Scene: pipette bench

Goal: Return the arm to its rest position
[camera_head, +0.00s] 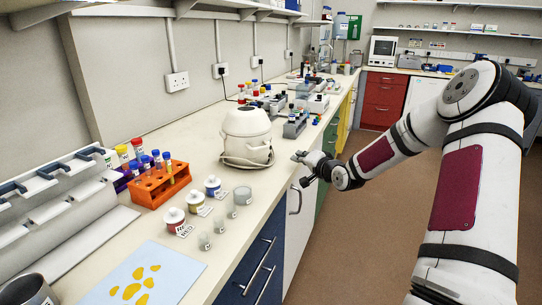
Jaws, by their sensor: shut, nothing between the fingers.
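My arm (480,190) comes in from the right, a white arm with dark red panels and black bands. It bends at the upper right and reaches back left toward the bench edge. My gripper (300,170) is small in the view, at the front edge of the bench just right of the white rounded device. It looks shut and empty. Whether it touches the bench edge or hangs just off it, I cannot tell.
The bench (205,165) bears a white rounded device (246,135), an orange tube rack (160,184), small jars (173,217) and a light blue sheet with yellow spots (150,272). Blue drawers (262,250) with handles lie below. The brown floor (375,235) is clear.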

